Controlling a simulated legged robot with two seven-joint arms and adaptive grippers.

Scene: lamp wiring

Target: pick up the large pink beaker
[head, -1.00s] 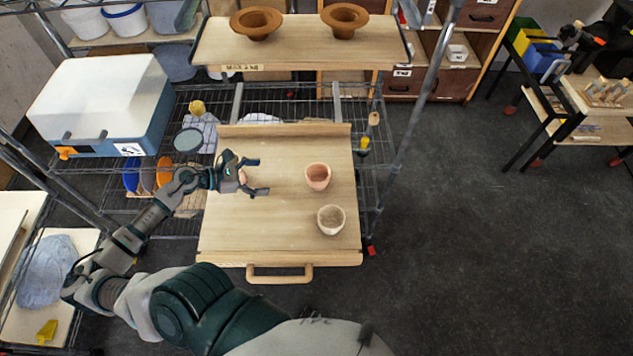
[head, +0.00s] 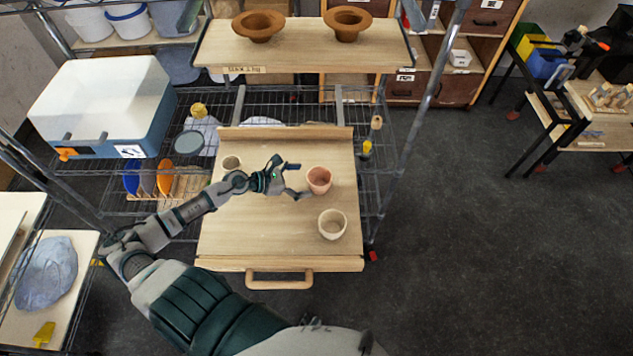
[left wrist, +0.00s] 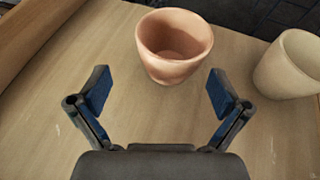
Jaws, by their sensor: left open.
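The pink beaker (head: 319,181) stands upright on the wooden pull-out board (head: 225,250), right of its middle. My left gripper (head: 296,180) is open and empty, just left of the beaker. In the left wrist view the pink beaker (left wrist: 173,48) is straight ahead, beyond and between my two spread fingertips (left wrist: 158,92), not enclosed by them. A cream beaker (head: 332,224) stands nearer the board's front edge; it also shows at the right of the left wrist view (left wrist: 290,66). My right gripper is not in view.
A shelf (head: 300,55) with two brown pots overhangs the back. A metal post (head: 415,110) rises at the right. The board's front left is clear.

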